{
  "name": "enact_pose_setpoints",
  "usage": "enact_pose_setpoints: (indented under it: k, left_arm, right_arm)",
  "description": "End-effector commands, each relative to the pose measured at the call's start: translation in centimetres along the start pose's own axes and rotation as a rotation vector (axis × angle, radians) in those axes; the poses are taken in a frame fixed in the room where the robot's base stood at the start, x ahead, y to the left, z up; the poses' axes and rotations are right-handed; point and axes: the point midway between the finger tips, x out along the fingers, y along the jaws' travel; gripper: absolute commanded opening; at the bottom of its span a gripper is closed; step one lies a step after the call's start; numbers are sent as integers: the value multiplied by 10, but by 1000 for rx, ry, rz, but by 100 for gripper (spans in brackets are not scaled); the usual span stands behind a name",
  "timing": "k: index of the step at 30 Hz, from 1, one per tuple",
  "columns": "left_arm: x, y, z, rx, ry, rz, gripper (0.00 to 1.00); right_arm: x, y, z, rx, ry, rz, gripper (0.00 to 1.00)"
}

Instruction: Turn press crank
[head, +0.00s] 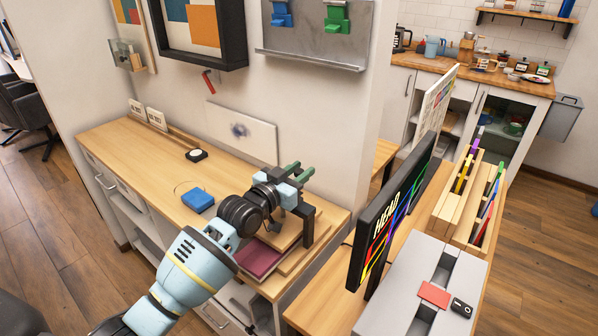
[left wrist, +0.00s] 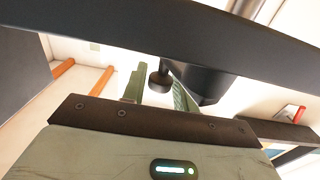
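The press stands at the right end of the wooden counter, with a black frame (head: 308,226) and wooden boards; my left arm covers much of it. In the left wrist view, a dark bar (left wrist: 110,48) crosses the top, and a small dark knob (left wrist: 160,78), seemingly the crank's handle, shows beyond my palm. My left gripper (head: 299,171) is above the press; its green fingers also show in the left wrist view (left wrist: 158,92). They are apart, with the knob seen between them; I cannot tell if either touches it. My right gripper is out of view.
A blue block (head: 198,200) and a black round item (head: 196,154) lie on the counter (head: 150,165). A monitor (head: 394,215) stands close on the right. The wall is just behind the press.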

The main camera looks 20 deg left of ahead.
Motion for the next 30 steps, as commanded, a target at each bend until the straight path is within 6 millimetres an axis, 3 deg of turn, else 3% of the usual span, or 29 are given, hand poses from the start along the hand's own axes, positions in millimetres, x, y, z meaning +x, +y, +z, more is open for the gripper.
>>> enact_pose_setpoints:
  k: [3,14,30]
  left_arm:
    - [0,0,0,0,0,0,42]
    - [-6,0,0,0,0,1,42]
    - [-74,0,1,0,-2,0,42]
  right_arm:
    - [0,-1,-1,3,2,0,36]
    - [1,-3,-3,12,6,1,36]
    - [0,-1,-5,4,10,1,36]
